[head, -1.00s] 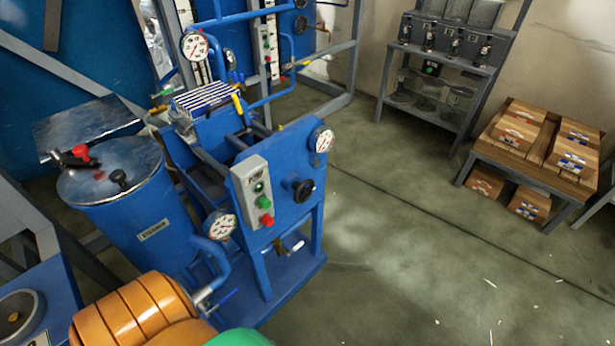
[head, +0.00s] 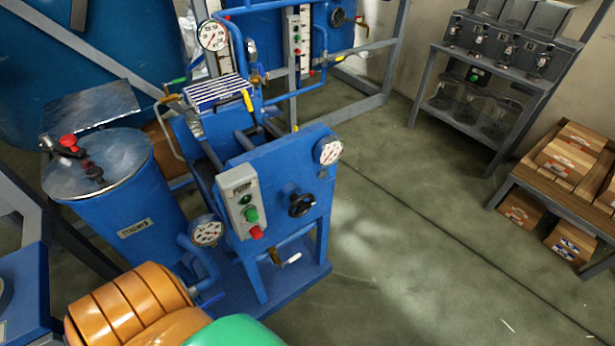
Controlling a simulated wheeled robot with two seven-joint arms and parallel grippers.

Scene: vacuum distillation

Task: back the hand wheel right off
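A black hand wheel (head: 302,204) sits on the front of the blue panel (head: 285,165), right of a grey button box (head: 241,202) with green and red buttons. A round white gauge (head: 328,151) is above it at the panel's upper right corner. A second black wheel (head: 337,17) shows on the blue equipment at the back. I cannot tell from here how far the near wheel is screwed in. Neither of my grippers is in view.
A blue drum (head: 125,200) with a metal lid stands left of the panel. A ribbed orange body (head: 130,303) and a green one (head: 235,333) fill the lower left. A rack (head: 480,100) and a low table with boxes (head: 520,182) stand right. The floor between is clear.

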